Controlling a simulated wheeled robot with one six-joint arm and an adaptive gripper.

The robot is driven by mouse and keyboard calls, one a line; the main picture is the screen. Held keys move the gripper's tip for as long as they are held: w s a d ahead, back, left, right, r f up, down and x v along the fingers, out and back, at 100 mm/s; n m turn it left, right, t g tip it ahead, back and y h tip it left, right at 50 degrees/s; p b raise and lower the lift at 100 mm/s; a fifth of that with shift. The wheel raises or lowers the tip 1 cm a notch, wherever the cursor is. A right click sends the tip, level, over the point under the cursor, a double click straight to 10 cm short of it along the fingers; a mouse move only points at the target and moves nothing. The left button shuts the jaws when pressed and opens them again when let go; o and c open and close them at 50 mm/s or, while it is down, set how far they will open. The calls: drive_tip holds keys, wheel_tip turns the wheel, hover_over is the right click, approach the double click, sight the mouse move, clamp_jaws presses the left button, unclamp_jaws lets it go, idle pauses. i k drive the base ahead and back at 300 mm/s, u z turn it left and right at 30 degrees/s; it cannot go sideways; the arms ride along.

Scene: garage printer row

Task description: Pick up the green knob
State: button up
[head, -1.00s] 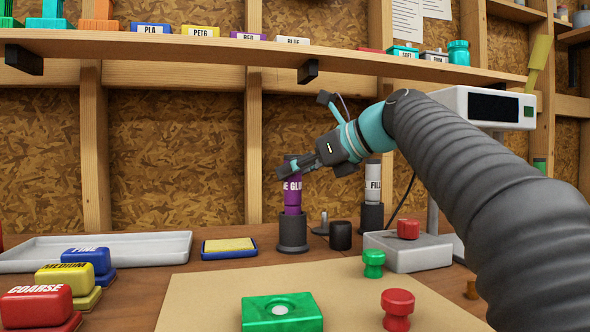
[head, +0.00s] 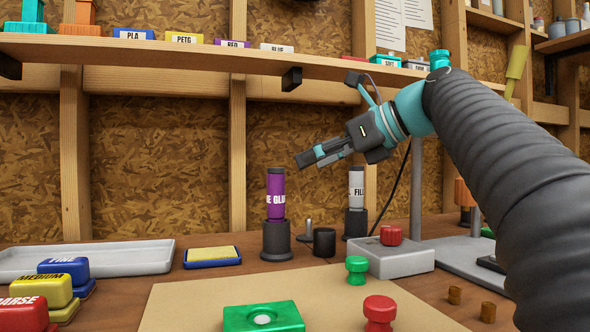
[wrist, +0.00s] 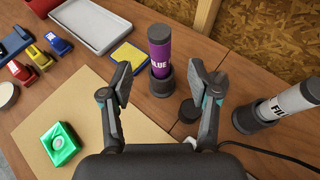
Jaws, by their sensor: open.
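The green knob (head: 357,270) stands upright on the tan mat (head: 200,301), near its back right edge, in front of the grey box. I cannot see the knob in the wrist view. My gripper (head: 308,158) is open and empty, up in the air above and slightly right of the purple glue tube (head: 276,190), well above the knob. In the wrist view my gripper (wrist: 159,78) has its two fingers spread, with the purple tube (wrist: 160,48) showing between and beyond them.
A red knob (head: 379,312) stands in front of the green knob. A green block (head: 263,318) with a pale round centre lies on the mat. A grey box (head: 402,261) with a red button stands behind. A black cup (head: 324,242) and white filler tube (head: 356,188) stand farther back.

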sight(356, 266)
drive_tip(key=k, duration=1)
